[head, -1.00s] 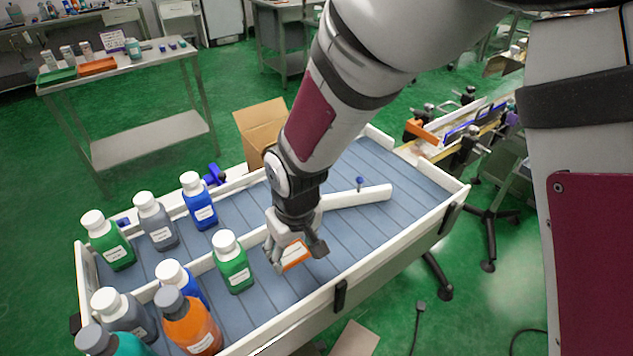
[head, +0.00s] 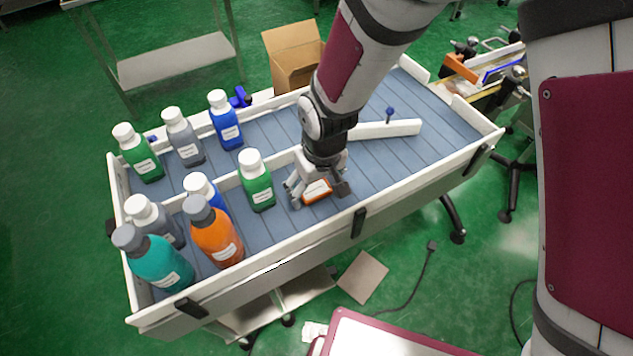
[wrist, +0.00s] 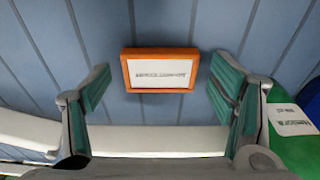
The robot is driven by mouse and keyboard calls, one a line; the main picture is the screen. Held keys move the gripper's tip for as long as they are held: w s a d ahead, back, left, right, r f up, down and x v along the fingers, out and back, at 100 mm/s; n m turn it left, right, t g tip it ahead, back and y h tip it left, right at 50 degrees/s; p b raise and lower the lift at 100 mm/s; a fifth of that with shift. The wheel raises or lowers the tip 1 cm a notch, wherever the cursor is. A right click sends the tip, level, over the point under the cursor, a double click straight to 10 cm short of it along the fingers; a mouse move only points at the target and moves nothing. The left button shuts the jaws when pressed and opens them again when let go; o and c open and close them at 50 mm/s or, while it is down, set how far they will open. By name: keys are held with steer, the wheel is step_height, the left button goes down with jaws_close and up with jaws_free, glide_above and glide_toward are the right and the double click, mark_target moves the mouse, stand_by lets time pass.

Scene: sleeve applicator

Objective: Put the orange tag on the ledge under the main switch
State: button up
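The orange tag (head: 317,191), with a white label face, lies on the blue slatted bed of the table. In the wrist view the tag (wrist: 160,71) lies flat, label up, its orange rim whole and nothing touching it. My gripper (head: 319,193) points down at the tag from above. In the wrist view my gripper (wrist: 160,90) is open and empty, its green-padded fingers one on each side of the tag and apart from it. I cannot make out the main switch or its ledge in either view.
A green bottle (head: 257,182) stands close left of my gripper; several more bottles stand farther left. A white angled rail (head: 385,129) lies to the right. A pale wall (head: 275,266) edges the bed. A cardboard box (head: 296,68) stands behind the table.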

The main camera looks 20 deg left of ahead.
steer(key=shift+r, duration=0.1)
step_height(320, 180, up, 12)
steer(key=s+d, duration=0.1)
steer(key=w+d+r+m+t, duration=0.1)
steer(key=w+d+r+m, duration=0.1)
steer(key=d+r, duration=0.65)
steer(key=s+d+r+m+t, duration=0.1)
steer(key=s+d, duration=0.3)
steer(key=d, duration=0.4)
steer(key=s+d+r+m+h, duration=0.1)
steer(key=s+d+r+m, duration=0.3)
steer(key=d, duration=0.4)
steer(key=s+d+r+m+t, duration=0.1)
steer(key=s+d+r+m, duration=0.1)
steer(key=d, duration=0.6)
steer(key=shift+s+r+m+t, duration=0.3)
steer(key=shift+s+r, duration=0.4)
steer(key=shift+s, duration=0.25)
steer(key=shift+o, duration=0.6)
steer(key=shift+s+d+h, duration=0.15)
steer(key=shift+s+h, duration=0.15)
steer(key=shift+w, duration=0.1)
